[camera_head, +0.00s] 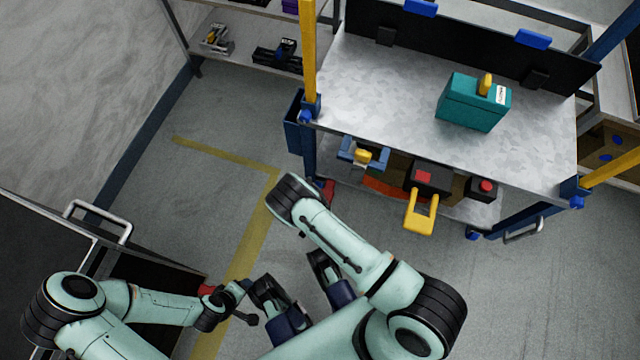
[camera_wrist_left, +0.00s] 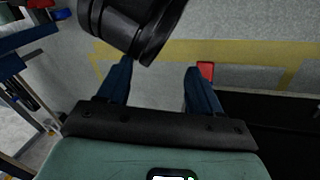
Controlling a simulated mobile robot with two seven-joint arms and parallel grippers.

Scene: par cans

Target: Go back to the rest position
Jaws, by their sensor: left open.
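My left arm comes in from the left side of the head view. Its gripper (camera_head: 288,325) is dark with blue fingers and partly covered by a pale green arm link. In the left wrist view this gripper (camera_wrist_left: 157,72) is open, its two blue fingers apart with nothing between them. A black joint of an arm shows just beyond the fingertips. My right arm is bent over the floor at the middle and right of the head view. Dark and blue parts (camera_head: 338,285) below its link look like the right gripper; its jaw opening is not clear.
A blue-framed cart (camera_head: 370,95) stands ahead, a teal box (camera_head: 472,105) on its top. Its lower shelf holds a black box with a yellow handle (camera_head: 420,212). A dark cabinet (camera_head: 150,265) is close at left. Floor with a yellow line (camera_head: 262,225) lies between them.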

